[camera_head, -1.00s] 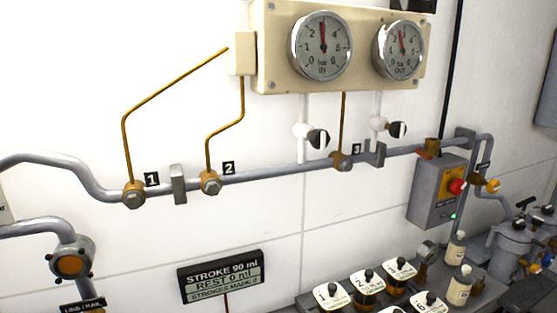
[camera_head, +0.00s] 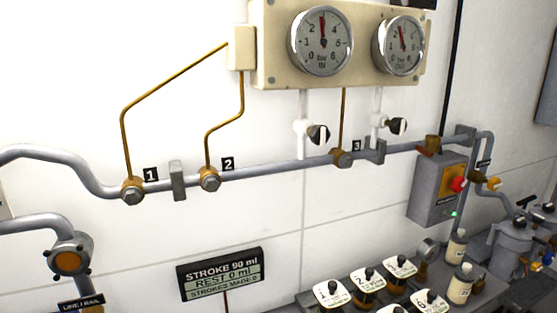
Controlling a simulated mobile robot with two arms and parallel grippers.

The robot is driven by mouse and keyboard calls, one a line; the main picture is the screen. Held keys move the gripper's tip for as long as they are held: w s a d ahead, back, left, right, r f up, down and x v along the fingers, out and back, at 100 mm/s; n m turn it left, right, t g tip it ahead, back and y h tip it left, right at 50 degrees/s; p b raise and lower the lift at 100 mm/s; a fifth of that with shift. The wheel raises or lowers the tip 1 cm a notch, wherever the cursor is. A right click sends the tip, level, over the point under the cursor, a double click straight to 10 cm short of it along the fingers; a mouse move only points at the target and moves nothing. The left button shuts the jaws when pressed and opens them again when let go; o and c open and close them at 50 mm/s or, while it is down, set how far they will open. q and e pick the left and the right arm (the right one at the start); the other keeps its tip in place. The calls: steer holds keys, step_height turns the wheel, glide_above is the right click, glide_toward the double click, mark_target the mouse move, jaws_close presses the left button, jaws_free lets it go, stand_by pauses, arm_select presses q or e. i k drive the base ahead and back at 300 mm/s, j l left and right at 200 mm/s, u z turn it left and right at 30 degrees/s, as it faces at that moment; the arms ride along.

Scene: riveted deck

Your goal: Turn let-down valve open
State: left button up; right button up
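No valve in view carries a readable let-down label, so I cannot tell which one it is. Two white valves with black-and-white round knobs hang below the gauges, a left one (camera_head: 317,134) and a right one (camera_head: 397,126). A yellow-orange fitting (camera_head: 491,184) sits on the pipe at the right, beside a small label too small to read. A round orange-capped fitting (camera_head: 68,262) is on the pipe at the lower left, above a label plate (camera_head: 81,302). Neither of my grippers is in view.
A beige panel holds the IN gauge (camera_head: 322,43) and OUT gauge (camera_head: 399,45). A grey box (camera_head: 434,192) with a red button is on the wall. A display (camera_head: 221,273) reads STROKE 90 ml, REST 0 ml.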

mark_target(493, 185)
steer(key=z, duration=1.3)
steer(key=u, duration=0.45)
steer(key=i+l+u, duration=0.15)
steer(key=l+u, duration=0.25)
steer(key=i+l+u, duration=0.15)
steer(key=l+u, duration=0.25)
steer(key=i+l+u, duration=0.1)
steer(key=l+u, duration=0.25)
